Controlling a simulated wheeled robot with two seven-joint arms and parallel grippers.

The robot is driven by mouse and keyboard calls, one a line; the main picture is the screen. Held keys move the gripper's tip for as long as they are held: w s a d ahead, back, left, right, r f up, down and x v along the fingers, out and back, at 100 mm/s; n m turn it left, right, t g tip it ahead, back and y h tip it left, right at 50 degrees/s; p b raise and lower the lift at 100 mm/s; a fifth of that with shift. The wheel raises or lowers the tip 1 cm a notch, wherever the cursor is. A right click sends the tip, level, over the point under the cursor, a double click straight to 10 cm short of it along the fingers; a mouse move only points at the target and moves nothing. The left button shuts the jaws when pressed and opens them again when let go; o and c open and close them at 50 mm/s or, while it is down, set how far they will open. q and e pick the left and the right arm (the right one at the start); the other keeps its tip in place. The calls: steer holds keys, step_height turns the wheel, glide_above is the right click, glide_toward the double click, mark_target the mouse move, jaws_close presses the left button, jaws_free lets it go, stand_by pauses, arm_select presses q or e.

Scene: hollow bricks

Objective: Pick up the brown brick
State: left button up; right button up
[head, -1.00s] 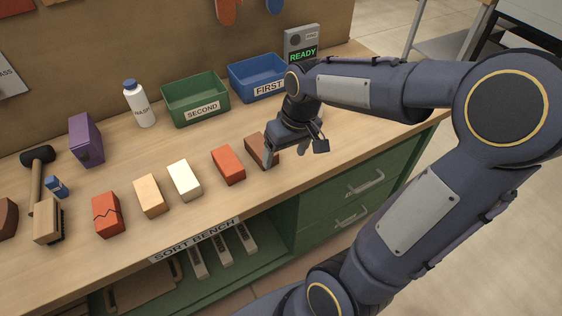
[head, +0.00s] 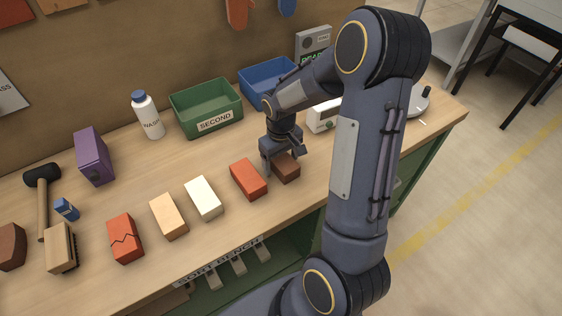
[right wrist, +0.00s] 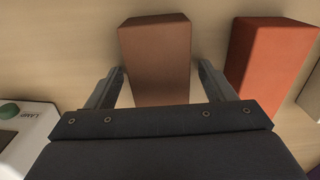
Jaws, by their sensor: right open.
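The brown brick (head: 287,170) lies on the bench at the right end of a row of bricks. It also shows in the right wrist view (right wrist: 155,58). My right gripper (head: 283,161) is open and points down at the brick. In the right wrist view its two fingers (right wrist: 160,68) stand on either side of the brick's near part, with a small gap on each side. Part of the brick is hidden behind the gripper. My left gripper is not in view.
A red brick (head: 249,180) lies close left of the brown one. White (head: 204,198), tan (head: 168,216) and cracked red (head: 125,238) bricks continue leftward. Green (head: 207,107) and blue (head: 262,78) bins stand behind. A white lamp box (head: 321,116) is behind right.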

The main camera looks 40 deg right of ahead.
steer(key=c, duration=1.4)
